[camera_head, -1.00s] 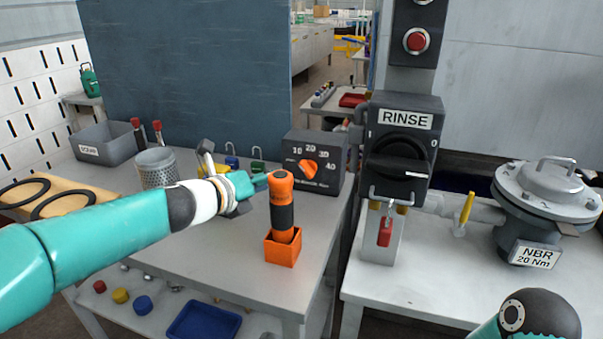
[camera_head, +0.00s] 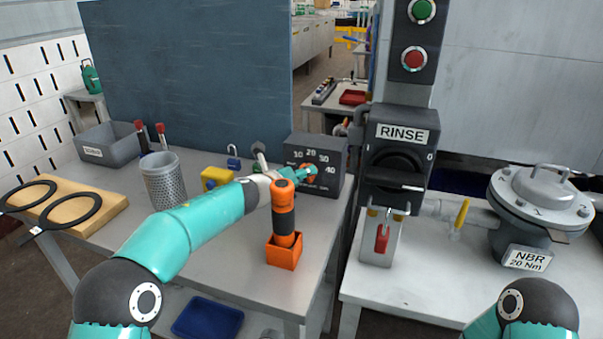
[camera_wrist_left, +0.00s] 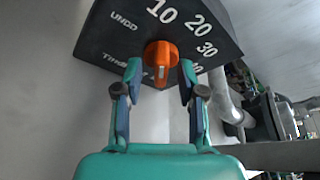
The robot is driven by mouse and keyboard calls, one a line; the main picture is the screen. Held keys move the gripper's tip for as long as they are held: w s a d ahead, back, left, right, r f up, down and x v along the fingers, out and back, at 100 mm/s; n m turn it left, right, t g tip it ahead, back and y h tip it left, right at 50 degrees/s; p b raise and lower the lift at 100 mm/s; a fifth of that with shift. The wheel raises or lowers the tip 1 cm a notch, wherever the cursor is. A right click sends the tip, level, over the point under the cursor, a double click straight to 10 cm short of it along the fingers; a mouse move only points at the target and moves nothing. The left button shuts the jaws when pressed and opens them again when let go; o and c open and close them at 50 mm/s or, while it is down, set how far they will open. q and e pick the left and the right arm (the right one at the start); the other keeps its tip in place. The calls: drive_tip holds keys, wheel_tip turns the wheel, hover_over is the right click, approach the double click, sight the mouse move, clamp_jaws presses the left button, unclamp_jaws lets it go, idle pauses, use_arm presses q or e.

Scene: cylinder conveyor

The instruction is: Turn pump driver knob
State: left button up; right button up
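The orange knob (camera_head: 309,173) is on the front of a dark box (camera_head: 330,150) with a dial marked 10 to 40. My left gripper (camera_head: 300,175) is at the box front and partly hides the knob in the head view. In the left wrist view, the open fingers (camera_wrist_left: 159,72) stand on either side of the knob (camera_wrist_left: 161,55), close to its edges. I cannot tell whether they touch it. The knob's pointer ridge points down in that view, away from the 10 and 20 on the box (camera_wrist_left: 110,35). My right gripper is out of view.
An orange and black tool (camera_head: 284,210) stands upright in an orange holder (camera_head: 284,254), close to my left forearm. A mesh cup (camera_head: 164,182) and a yellow padlock (camera_head: 216,178) are nearby. The RINSE switch box (camera_head: 402,135) stands on the right.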

use_arm(q)
clamp_jaws()
drive_tip(key=shift+a+f+n, duration=0.1)
drive_tip(key=shift+f+n, duration=0.05)
drive_tip(key=shift+n, duration=0.15)
drive_tip(key=shift+a+f+n+h+b, duration=0.2)
drive_tip(key=shift+n+h+b, duration=0.55)
drive_tip(key=shift+n, duration=0.25)
drive_tip(key=n, duration=0.1)
drive_tip(key=n+h+b, duration=0.1)
drive_tip(key=n+t+b, duration=0.1)
drive_tip(key=shift+w+f+n+h, duration=0.1)
drive_tip(key=shift+f+n+h, duration=0.15)
drive_tip(key=shift+n, duration=0.05)
unclamp_jaws()
drive_tip(key=shift+d+r, duration=0.1)
